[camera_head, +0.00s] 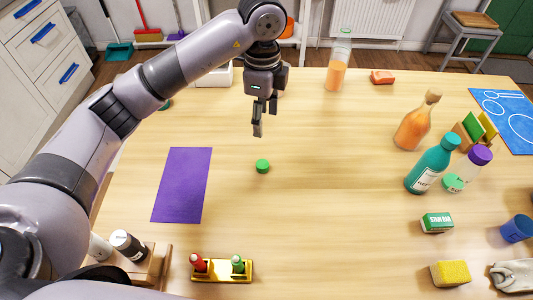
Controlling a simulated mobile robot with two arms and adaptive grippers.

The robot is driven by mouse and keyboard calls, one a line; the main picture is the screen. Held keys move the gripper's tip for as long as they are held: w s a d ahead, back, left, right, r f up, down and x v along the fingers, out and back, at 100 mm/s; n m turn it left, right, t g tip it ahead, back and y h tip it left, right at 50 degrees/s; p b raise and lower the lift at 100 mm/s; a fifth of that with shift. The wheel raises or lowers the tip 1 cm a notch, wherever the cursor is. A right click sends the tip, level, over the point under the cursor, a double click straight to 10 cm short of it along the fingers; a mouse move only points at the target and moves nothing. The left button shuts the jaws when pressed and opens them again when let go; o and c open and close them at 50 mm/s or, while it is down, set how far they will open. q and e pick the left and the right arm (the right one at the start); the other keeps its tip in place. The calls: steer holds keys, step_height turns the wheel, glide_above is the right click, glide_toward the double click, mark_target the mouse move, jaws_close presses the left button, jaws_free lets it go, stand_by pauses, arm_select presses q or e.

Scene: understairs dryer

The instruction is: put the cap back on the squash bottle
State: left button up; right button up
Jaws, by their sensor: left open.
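A small green cap (263,166) lies on the wooden table, near the middle. My left gripper (262,120) hangs above and behind the cap in the picture, fingers downward, open and empty, apart from the cap. A second orange bottle (411,130) with a tan stopper stands at the right. My right gripper is not in view.
A purple mat (182,185) lies at the left. A teal bottle (431,166) and a purple-capped bottle (470,167) stand at the right. A gold tray (222,276) is at the front. A reddish block (382,77) lies at the back. The table's middle is mostly clear.

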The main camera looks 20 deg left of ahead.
arm_select(q)
steer(key=p, duration=0.1)
glide_above(263, 164)
step_height(263, 164, down, 12)
steer(key=shift+r, duration=0.15)
steer(key=shift+f, duration=0.2)
step_height(263, 164, down, 5)
steer(key=shift+f+p, duration=0.1)
steer(key=shift+p, duration=0.4)
steer(key=shift+c, duration=0.5)
steer(key=c, duration=0.7)
